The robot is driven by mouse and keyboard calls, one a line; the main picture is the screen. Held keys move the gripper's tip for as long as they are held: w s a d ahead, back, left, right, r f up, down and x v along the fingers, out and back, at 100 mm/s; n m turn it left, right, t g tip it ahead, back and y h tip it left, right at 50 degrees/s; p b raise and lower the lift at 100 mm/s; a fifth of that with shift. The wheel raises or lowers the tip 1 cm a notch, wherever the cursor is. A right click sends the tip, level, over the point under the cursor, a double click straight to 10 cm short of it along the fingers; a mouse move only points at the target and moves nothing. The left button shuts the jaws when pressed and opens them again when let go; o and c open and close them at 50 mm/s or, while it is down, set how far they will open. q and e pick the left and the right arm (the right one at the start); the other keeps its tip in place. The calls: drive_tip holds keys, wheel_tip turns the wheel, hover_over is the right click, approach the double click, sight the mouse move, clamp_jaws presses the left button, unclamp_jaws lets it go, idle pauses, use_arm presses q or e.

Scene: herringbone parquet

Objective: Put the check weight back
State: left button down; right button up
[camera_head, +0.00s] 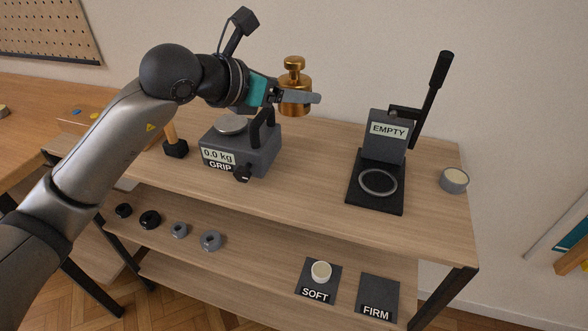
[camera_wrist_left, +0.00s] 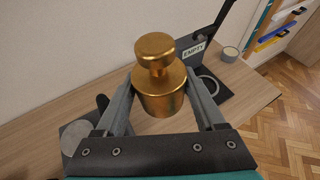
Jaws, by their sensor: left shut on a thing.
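The check weight (camera_head: 295,84) is a brass cylinder with a knob on top. My left gripper (camera_head: 300,97) is shut on it and holds it upright in the air above the bench, to the upper right of the grip scale. In the left wrist view the weight (camera_wrist_left: 160,88) stands between the two fingers (camera_wrist_left: 163,98). The scale (camera_head: 252,152) is a grey box labelled GRIP and reads 0.0 kg. Its round pan (camera_head: 231,124) is partly hidden behind my arm, and the part I see is bare. My right gripper is not in view.
A black lever press (camera_head: 376,195) with an EMPTY sign stands at the right of the bench, beside a small round tin (camera_head: 454,181). A hammer (camera_head: 174,145) stands left of the scale. The lower shelf holds several dark and grey rings, a SOFT pad (camera_head: 315,293) with a white cup, and a bare FIRM pad (camera_head: 378,290).

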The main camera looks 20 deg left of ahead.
use_arm(q)
drive_tip(key=b, duration=0.3)
hover_over(293, 188)
wheel_tip(293, 188, down, 15)
drive_tip(key=shift+f, duration=2.15)
drive_tip(key=shift+f, duration=0.1)
drive_tip(key=shift+c, duration=1.9)
unclamp_jaws()
drive_tip(key=shift+f, duration=0.3)
drive_tip(key=o, duration=0.4)
drive_tip(key=shift+r, duration=0.15)
